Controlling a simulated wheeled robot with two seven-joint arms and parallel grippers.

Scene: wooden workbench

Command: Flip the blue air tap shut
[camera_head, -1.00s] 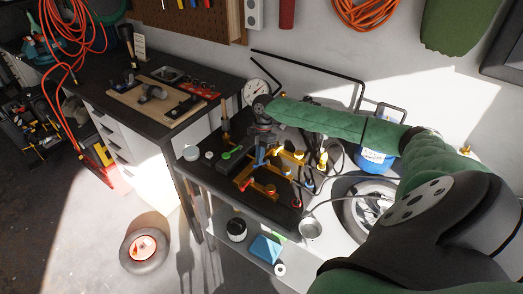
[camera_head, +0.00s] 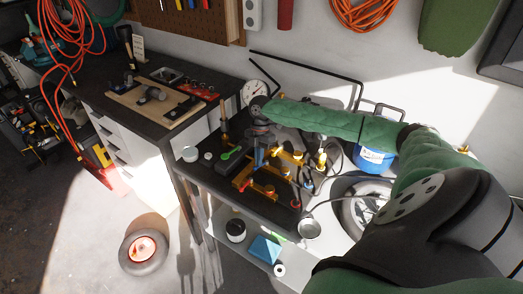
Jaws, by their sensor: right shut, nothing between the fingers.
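A brass manifold (camera_head: 243,181) lies on a dark board on the workbench, with several fittings. My right gripper (camera_head: 261,144) points down over the manifold, shut and empty. It partly hides the tap, and I cannot tell whether they touch or how far the tap is turned. A green tap handle (camera_head: 232,153) lies just to the left. A red fitting (camera_head: 295,203) is at the manifold's near right. My left gripper is not in view.
A round gauge (camera_head: 255,93) stands behind the manifold. A blue canister (camera_head: 374,159) and a wheel (camera_head: 358,212) are to the right. White caps (camera_head: 191,153) lie at the left.

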